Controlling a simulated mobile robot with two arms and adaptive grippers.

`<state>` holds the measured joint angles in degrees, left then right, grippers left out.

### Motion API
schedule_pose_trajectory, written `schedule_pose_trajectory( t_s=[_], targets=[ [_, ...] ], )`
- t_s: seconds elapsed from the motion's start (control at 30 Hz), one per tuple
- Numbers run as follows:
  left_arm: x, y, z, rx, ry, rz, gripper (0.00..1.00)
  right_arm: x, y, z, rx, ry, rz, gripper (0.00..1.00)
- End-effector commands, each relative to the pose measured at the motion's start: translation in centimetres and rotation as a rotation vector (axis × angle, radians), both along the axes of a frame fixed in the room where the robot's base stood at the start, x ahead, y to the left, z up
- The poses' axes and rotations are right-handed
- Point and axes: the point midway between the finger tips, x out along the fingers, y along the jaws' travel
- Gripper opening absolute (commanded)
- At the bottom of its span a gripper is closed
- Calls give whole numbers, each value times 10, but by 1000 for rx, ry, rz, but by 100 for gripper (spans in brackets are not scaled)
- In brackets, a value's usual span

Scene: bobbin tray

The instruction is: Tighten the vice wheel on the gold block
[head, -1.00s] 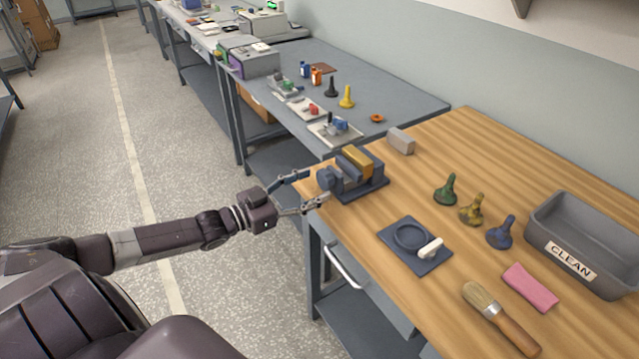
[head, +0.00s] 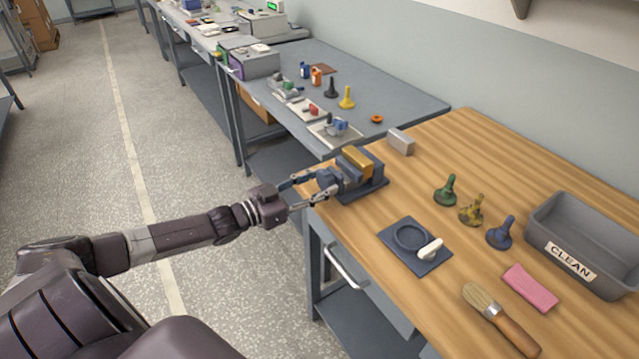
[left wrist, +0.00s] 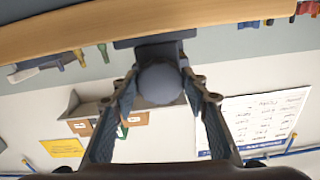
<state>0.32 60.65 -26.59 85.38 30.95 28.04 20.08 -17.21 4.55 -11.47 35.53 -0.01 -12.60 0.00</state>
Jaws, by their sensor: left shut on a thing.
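The dark blue-grey vice (head: 372,187) stands near the left edge of the wooden bench. The gold block (head: 355,163) sits between its jaws. The round vice wheel (head: 326,177) is on the vice's left side, facing my arm. My left gripper (head: 322,184) is shut on the wheel, one finger on each side of it. In the left wrist view the wheel (left wrist: 159,84) fills the gap between the two fingertips, and the gold block is hidden there. My right gripper is not in view.
A grey block (head: 401,142) lies behind the vice. A dark plate with a ring and a white handle (head: 415,246), several chess-piece-like knobs (head: 471,210), a brush (head: 500,318), a pink cloth (head: 530,287) and a grey CLEAN bin (head: 586,240) lie to the right.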

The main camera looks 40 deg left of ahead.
Motion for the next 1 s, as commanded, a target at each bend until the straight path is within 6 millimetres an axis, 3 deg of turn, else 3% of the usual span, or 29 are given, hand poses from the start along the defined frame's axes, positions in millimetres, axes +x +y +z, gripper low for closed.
schedule_pose_trajectory(
  t_s=[0.17,0.5,1.0],
  targets=[
    [0,0,1,33,-14,0,17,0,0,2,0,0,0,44],
    [0,1,0,401,-166,1,17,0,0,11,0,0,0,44],
    [0,1,0,392,-161,-1,17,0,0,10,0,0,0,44]
  ],
)
